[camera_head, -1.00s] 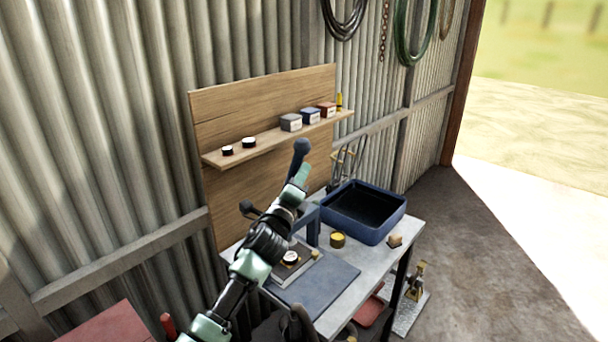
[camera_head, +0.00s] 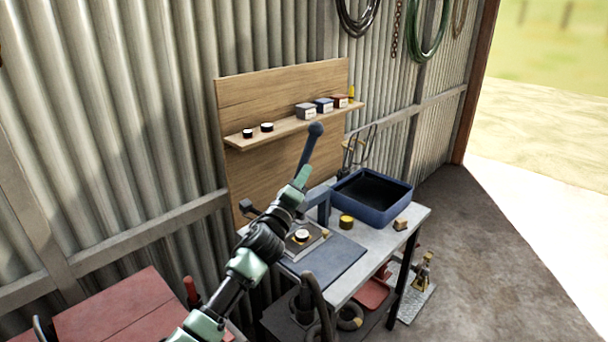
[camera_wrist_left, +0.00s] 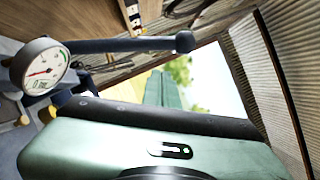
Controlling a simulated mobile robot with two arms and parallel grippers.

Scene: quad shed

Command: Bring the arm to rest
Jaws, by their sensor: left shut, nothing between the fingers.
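My left arm reaches up from the bottom edge in the head view. Its gripper (camera_head: 302,174) is shut and empty, pointing up in front of the wooden backboard. In the left wrist view the green fingers (camera_wrist_left: 164,90) are together with nothing between them. A dark lever with a ball end (camera_head: 315,131) shows just beyond the fingertips in the head view. I cannot tell how far apart they are. The ball-ended lever also crosses the left wrist view (camera_wrist_left: 130,45). A round dial gauge (camera_wrist_left: 42,67) is at its left. My right arm is not in view.
The workbench (camera_head: 385,243) holds a blue tray (camera_head: 405,192), a yellow tin (camera_head: 346,222), a small tan block (camera_head: 400,224) and a dark mat (camera_head: 335,265). Small boxes stand on the shelf (camera_head: 290,130). A red surface (camera_head: 110,310) is at lower left. Open floor lies right.

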